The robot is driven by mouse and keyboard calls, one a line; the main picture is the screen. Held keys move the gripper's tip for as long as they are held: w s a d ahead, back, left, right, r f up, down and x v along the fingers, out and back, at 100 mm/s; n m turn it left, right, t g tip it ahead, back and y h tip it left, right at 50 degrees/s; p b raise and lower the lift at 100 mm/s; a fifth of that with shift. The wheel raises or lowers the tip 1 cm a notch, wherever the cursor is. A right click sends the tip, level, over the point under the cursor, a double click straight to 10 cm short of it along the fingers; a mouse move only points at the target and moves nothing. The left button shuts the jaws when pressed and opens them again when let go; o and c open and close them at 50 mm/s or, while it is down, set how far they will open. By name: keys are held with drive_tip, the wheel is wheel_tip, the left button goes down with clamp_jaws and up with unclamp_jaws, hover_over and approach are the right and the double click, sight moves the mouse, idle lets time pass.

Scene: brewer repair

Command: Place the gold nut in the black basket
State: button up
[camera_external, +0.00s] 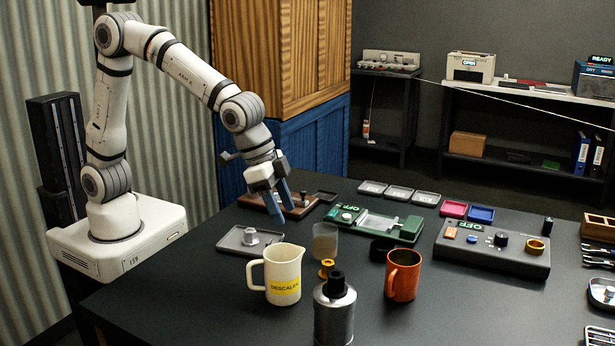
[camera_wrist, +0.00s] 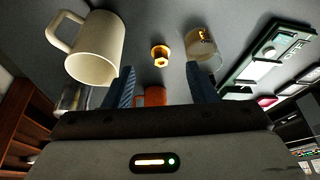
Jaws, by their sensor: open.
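The gold nut (camera_external: 326,269) stands on the dark table between the cream pitcher and the orange mug. It also shows in the wrist view (camera_wrist: 160,56), above and between my fingers, with clear table around it. My gripper (camera_external: 280,198) is open and empty, above the table and behind the pitcher, well apart from the nut. Its two blue fingers show in the wrist view (camera_wrist: 163,90). A low black container (camera_external: 382,250), perhaps the black basket, is partly hidden behind the orange mug; I cannot see inside it.
The cream pitcher (camera_external: 284,274), a clear cup (camera_external: 325,240), the orange mug (camera_external: 403,276) and a metal bottle (camera_external: 334,308) stand close around the nut. A grey tray (camera_external: 228,246) lies left. A green device (camera_external: 375,228) and a grey control box (camera_external: 480,257) lie behind and right.

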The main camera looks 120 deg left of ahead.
approach(325, 262)
wheel_tip(325, 262, down, 2)
drive_tip(key=shift+n, duration=0.3)
drive_tip(key=x, duration=0.2)
drive_tip(key=p+x, duration=0.1)
drive_tip(key=x, duration=0.5)
drive_tip(key=shift+w+a+r+p, duration=0.15)
drive_tip(key=shift+w+r+p, duration=0.05)
drive_tip(key=shift+w+p, duration=0.15)
drive_tip(key=c, duration=0.9)
